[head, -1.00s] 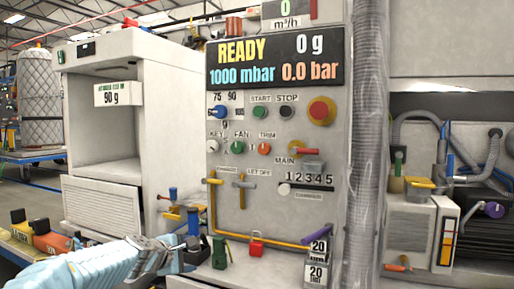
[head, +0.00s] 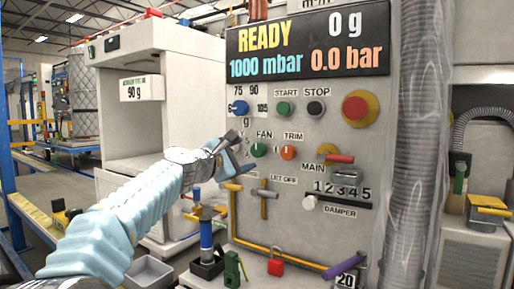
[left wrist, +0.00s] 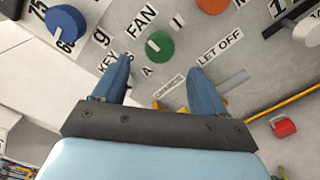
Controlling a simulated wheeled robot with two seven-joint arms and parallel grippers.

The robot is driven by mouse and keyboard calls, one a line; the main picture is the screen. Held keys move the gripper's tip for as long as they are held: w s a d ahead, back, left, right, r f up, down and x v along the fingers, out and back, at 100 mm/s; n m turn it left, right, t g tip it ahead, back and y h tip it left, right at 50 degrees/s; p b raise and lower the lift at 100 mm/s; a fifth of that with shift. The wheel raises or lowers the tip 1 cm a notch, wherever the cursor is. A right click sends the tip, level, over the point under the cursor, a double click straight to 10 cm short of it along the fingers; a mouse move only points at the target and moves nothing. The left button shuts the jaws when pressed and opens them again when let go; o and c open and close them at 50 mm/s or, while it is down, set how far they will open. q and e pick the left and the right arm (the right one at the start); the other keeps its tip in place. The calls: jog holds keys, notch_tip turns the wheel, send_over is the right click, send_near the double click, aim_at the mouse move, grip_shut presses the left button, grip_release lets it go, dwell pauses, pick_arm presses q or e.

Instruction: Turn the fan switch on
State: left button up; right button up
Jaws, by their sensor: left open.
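The fan switch (head: 259,150) is a round green knob with a pale bar, beside the FAN label on the grey control panel (head: 300,222). In the left wrist view the fan knob (left wrist: 159,46) lies ahead of the fingertips, between their lines and a little beyond them. My left gripper (head: 238,154) is close to the panel, just left of the fan knob, over the area of the KEY label. In the left wrist view the left gripper (left wrist: 160,78) is open with nothing between its blue fingers. My right gripper is not in view.
A blue knob (head: 239,107) sits above left of the fan knob, and an orange TRIM knob (head: 288,153) to its right. Yellow valve handles (head: 233,187) stick out below. A ribbed hose (head: 408,150) runs down the panel's right side.

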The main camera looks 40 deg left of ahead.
aim_at(256, 151)
pick_arm(q)
jog(key=w, duration=0.2)
jog(key=w+p, duration=0.1)
jog(key=w, duration=0.1)
jog(key=w+p, duration=0.1)
jog(key=w, duration=0.1)
jog(key=shift+a+r, duration=0.1)
jog(key=shift+a, duration=0.3)
jog(key=shift+w, duration=0.45)
jog(key=shift+c, duration=0.3)
jog(key=c, duration=1)
